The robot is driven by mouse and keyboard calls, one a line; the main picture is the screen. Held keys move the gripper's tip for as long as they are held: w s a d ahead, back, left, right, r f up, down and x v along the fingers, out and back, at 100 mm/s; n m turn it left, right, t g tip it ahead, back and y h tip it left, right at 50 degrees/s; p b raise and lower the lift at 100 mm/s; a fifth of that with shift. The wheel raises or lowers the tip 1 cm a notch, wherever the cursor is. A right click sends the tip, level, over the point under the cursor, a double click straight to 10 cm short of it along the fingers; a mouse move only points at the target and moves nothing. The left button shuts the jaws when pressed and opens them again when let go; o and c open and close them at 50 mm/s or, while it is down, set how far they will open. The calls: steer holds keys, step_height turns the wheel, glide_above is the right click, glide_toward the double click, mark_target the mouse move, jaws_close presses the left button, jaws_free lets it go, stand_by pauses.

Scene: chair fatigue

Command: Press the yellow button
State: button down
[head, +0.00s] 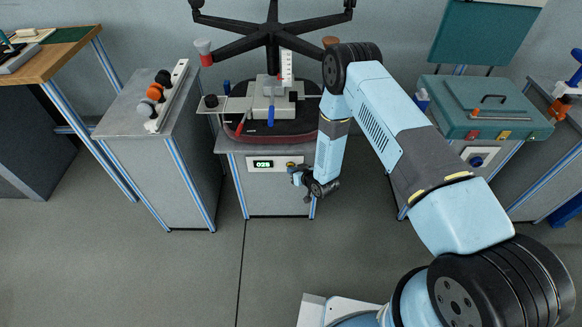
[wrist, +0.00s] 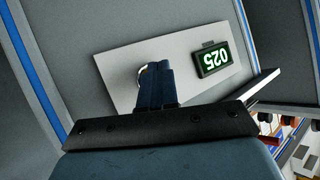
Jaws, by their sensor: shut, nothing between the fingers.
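A pale control panel (head: 280,167) is on the front of the middle cabinet, with a green-lit display (head: 263,164) reading 025. A small yellowish button (head: 290,164) shows at the panel's right, just above my gripper (head: 297,177). In the wrist view, my gripper (wrist: 155,70) is shut and empty, with its fingertips over the panel (wrist: 120,70). The fingers hide most of the button; only a pale curved edge (wrist: 141,72) shows beside them. I cannot tell whether the fingertips touch it. The display (wrist: 213,60) appears upside down beside the fingers.
A chair base (head: 272,40) is upside down above the middle cabinet, with a test fixture (head: 270,105) below it. A left cabinet (head: 150,110) carries several knobs. A teal case (head: 485,125) sits on the right cabinet. The floor in front (head: 150,270) is clear.

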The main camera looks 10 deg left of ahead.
steer(key=shift+w, duration=0.15)
stand_by(0.5)
steer(key=shift+s+d, duration=0.15)
steer(key=shift+s, duration=0.6)
steer(key=shift+s, duration=0.15)
steer(key=s, duration=0.2)
steer(key=s+d, duration=0.1)
steer(key=s, duration=0.1)
steer(key=shift+s, duration=0.3)
steer(key=shift+d, duration=0.1)
stand_by(0.6)
